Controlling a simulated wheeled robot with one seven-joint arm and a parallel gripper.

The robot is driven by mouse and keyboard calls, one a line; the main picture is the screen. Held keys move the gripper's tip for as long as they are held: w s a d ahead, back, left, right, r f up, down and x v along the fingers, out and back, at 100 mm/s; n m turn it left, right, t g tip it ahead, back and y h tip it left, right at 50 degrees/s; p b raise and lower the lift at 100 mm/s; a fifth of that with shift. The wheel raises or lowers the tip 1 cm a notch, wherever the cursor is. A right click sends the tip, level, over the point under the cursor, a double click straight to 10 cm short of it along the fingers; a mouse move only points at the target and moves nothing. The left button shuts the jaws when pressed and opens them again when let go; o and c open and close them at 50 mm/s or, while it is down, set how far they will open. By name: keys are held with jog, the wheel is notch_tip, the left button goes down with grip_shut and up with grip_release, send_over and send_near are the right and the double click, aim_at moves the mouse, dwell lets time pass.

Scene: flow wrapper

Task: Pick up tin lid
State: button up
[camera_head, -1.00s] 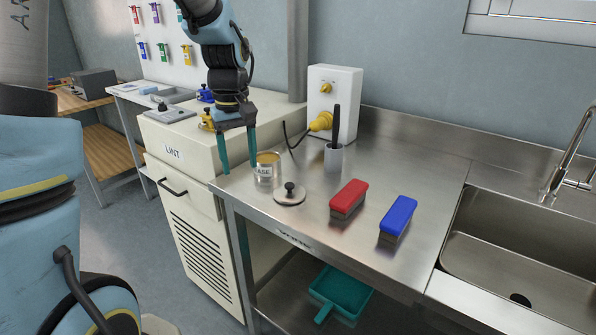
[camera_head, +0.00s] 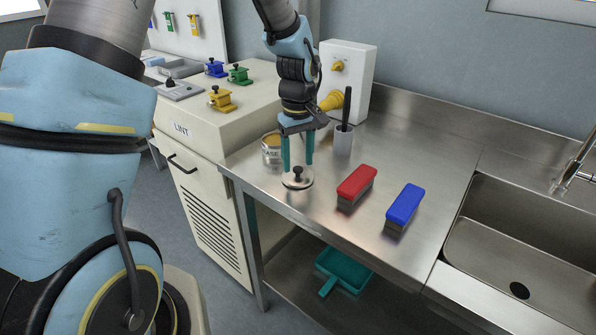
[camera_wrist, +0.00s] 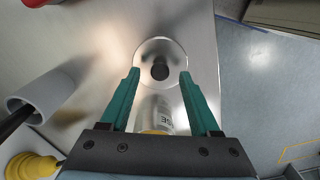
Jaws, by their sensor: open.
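The tin lid (camera_head: 298,181) is a flat grey disc with a black knob, lying on the steel counter near its front left edge. In the wrist view the lid (camera_wrist: 174,45) lies just beyond the fingertips, its knob roughly centred between them. My gripper (camera_head: 298,168) has two teal fingers pointing down, spread open and empty, above and slightly behind the lid. The gripper also shows in the wrist view (camera_wrist: 160,75). The tin (camera_head: 270,150), labelled and open with yellowish contents, stands behind and left of the lid, partly hidden by my gripper.
A red brush (camera_head: 357,182) and a blue brush (camera_head: 405,204) lie to the right. A grey cup (camera_head: 343,142) with a dark rod stands behind, near a white box (camera_head: 350,75) with a yellow plug. The sink (camera_head: 510,235) is far right. Bare counter lies right of the brushes.

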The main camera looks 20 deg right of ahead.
jog(key=shift+f, duration=1)
grip_shut()
